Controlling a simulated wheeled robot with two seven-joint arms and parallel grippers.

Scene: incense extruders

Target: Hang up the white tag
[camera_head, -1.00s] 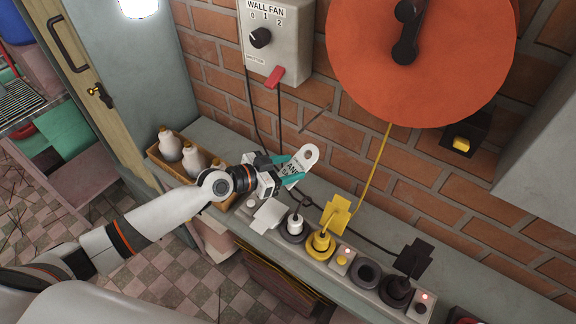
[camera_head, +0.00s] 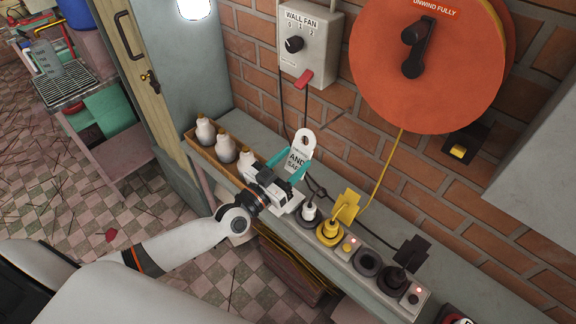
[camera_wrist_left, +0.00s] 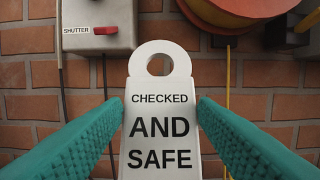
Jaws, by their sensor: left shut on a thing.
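The white tag (camera_head: 298,153) has a round hole at its top. In the left wrist view the tag (camera_wrist_left: 161,120) stands upright and reads "CHECKED AND SAFE". My left gripper (camera_head: 288,170) is shut on it, with a teal finger on each side. It holds the tag in front of the brick wall, above the shelf. A thin nail or peg (camera_head: 341,104) sticks out of the bricks to the upper right of the tag. My right gripper is not in view.
A grey wall fan switch box (camera_head: 308,44) with a red tab hangs above the tag. A large orange reel (camera_head: 383,70) is to its right. A power strip (camera_head: 338,262) with plugs lies on the shelf. Several white bottles (camera_head: 226,148) stand in a wooden tray at left.

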